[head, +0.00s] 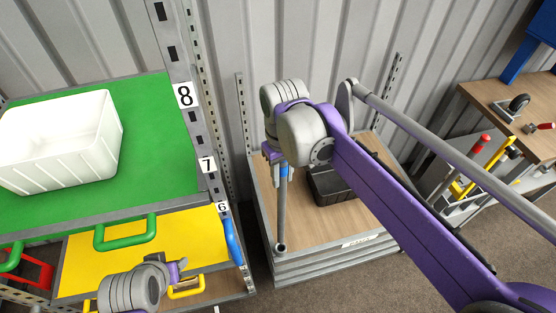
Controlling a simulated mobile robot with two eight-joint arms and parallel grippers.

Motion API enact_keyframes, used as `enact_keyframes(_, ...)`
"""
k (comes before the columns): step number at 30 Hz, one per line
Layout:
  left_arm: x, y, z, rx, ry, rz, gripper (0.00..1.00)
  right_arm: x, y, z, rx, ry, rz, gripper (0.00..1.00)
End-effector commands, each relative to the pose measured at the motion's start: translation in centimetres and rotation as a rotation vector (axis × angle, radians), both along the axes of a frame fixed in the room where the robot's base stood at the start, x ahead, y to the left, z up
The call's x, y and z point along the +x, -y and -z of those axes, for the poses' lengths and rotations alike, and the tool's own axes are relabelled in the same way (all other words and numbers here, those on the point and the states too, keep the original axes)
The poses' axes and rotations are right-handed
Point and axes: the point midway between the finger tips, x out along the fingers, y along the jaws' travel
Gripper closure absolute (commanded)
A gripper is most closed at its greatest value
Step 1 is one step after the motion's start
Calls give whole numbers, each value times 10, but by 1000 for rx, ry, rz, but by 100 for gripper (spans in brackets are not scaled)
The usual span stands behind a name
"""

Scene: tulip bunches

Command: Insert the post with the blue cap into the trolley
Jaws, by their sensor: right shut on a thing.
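My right gripper (275,153) is shut on the upper end of a grey post (281,215), just below my wrist. Blue of the post's cap (287,172) shows at the gripper; the top is partly hidden by it. The post hangs about upright at the front left corner of the trolley (330,261), which has a wooden top and a layered grey front edge. The post's lower end overlaps a dark round spot at this corner; I cannot tell whether it is inside a hole. My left gripper (177,272) is low at the left, by the yellow shelf, its jaw opening unclear.
A black bin (333,187) stands on the trolley, partly behind my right arm. A shelf rack at left has a green shelf (165,130) with a white bin (62,140) and a yellow shelf (95,262). A workbench (490,100) with tools stands at right.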

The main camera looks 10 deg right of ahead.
Motion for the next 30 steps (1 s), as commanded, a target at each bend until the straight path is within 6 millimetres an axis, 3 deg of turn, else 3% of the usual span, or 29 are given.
enact_keyframes(17,-2,0,4,0,-4,0,50,-1,0,5,0,-2,0,100)
enact_keyframes(30,-14,0,31,0,-26,0,50,-2,0,41,0,-3,0,100)
